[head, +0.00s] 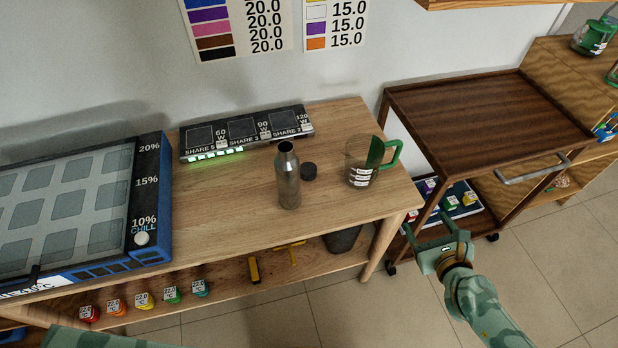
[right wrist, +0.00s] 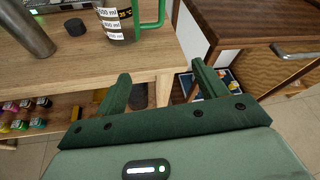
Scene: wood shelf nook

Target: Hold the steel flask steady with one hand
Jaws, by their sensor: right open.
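The steel flask (head: 287,178) stands upright on the wooden table, its neck open at the top. A small black cap (head: 308,171) lies on the table just to its right. The flask also shows at the upper left of the right wrist view (right wrist: 30,32), with the cap (right wrist: 75,27) beside it. My right gripper (head: 440,240) is open and empty, off the table's right front corner and well apart from the flask. Its two green fingers (right wrist: 160,85) are spread in the right wrist view. My left gripper is not in view; a green piece at the bottom left may be my left arm.
A clear jug with a green handle (head: 362,163) stands right of the flask. A black panel (head: 246,133) is behind it, and a blue-framed unit (head: 153,200) is at left. A dark wooden cart (head: 470,105) stands right. Bare tabletop (head: 235,215) lies left of the flask.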

